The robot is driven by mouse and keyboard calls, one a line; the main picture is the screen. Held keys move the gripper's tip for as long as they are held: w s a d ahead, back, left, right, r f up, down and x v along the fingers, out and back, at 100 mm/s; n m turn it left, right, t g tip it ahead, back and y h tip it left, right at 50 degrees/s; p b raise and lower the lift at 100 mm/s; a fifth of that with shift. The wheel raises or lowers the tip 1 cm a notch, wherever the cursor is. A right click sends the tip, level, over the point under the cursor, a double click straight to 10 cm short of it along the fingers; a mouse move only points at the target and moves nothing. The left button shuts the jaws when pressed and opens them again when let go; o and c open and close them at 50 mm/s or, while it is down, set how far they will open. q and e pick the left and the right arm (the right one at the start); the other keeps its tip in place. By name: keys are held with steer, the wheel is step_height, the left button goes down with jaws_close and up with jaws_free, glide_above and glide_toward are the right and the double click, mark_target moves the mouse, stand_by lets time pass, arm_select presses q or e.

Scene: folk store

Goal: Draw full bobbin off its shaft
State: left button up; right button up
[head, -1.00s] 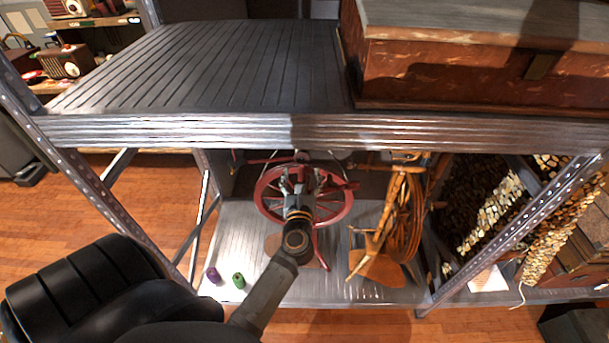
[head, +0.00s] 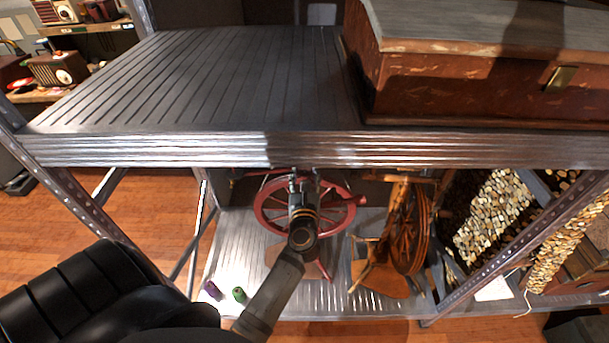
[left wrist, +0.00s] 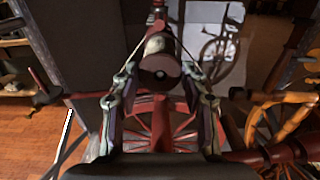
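The red spinning wheel (head: 262,205) stands on the lower shelf, partly hidden by my left arm. My left gripper (head: 303,178) reaches in front of its upper part. In the left wrist view, a bobbin (left wrist: 157,46) with pale winding and a dark round end sits on the wheel's frame, its end towards me. The left gripper (left wrist: 160,72) is open there, one finger on each side of the bobbin's near end, with visible gaps. In the head view the bobbin cannot be made out. My right gripper is in neither view.
The upper shelf (head: 190,85) overhangs the wheel, with a reddish chest (head: 450,85) on it. A brown spinning wheel (head: 410,230) stands close on the right. A purple spool (head: 213,290) and a green spool (head: 239,294) are on the lower shelf (head: 270,300).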

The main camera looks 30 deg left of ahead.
arm_select(q)
steer(key=shift+c, duration=0.7)
